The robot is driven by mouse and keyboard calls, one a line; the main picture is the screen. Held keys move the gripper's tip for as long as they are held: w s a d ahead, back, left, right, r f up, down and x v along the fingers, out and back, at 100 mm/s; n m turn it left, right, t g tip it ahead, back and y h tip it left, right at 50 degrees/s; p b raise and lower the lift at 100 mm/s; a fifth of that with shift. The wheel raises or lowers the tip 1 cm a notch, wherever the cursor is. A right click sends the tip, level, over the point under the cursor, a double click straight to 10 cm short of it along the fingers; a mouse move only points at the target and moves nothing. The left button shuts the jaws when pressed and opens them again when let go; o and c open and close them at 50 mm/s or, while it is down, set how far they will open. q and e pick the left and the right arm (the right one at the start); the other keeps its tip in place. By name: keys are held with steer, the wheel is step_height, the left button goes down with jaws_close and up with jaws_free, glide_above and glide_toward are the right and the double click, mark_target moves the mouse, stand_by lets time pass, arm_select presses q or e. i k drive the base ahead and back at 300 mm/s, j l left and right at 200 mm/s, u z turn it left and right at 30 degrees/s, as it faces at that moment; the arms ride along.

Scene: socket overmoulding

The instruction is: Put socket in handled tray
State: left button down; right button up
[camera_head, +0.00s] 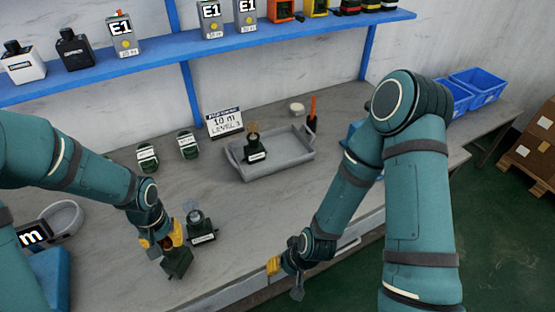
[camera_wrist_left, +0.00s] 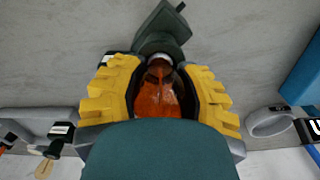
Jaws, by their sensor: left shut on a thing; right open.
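The handled tray (camera_head: 292,164) is grey and shallow and stands on the bench at the centre; part of it shows at the left of the left wrist view (camera_wrist_left: 38,113). A dark labelled piece with a brass-coloured top (camera_head: 255,150) stands in it. My left gripper (camera_head: 165,243) is left of the tray and shut on the socket (camera_head: 177,263), a dark green body (camera_wrist_left: 162,30) with a metal collar. An orange-brown part (camera_wrist_left: 157,97) shows between the yellow fingers. My right gripper (camera_head: 282,267) is open and empty near the bench's front edge.
A dark grey labelled piece (camera_head: 200,228) stands just right of my left gripper. Two dark green labelled pieces (camera_head: 188,146) and a sign (camera_head: 224,122) stand behind. A round grey dish (camera_head: 64,217) is at left. A blue shelf (camera_head: 150,66) runs above the bench.

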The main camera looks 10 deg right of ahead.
mark_target(286, 148)
steer(key=k+l+z, duration=0.1)
steer(key=l, duration=0.3)
steer(key=l+z, duration=0.1)
steer(key=l, duration=0.3)
steer(key=l+z, duration=0.1)
steer(key=l, duration=0.3)
steer(key=i+l+z, duration=0.1)
steer(key=l, duration=0.3)
steer(key=i+l+z, duration=0.1)
steer(key=i, duration=0.25)
steer(key=i+l+z, duration=0.1)
steer(key=i, duration=0.25)
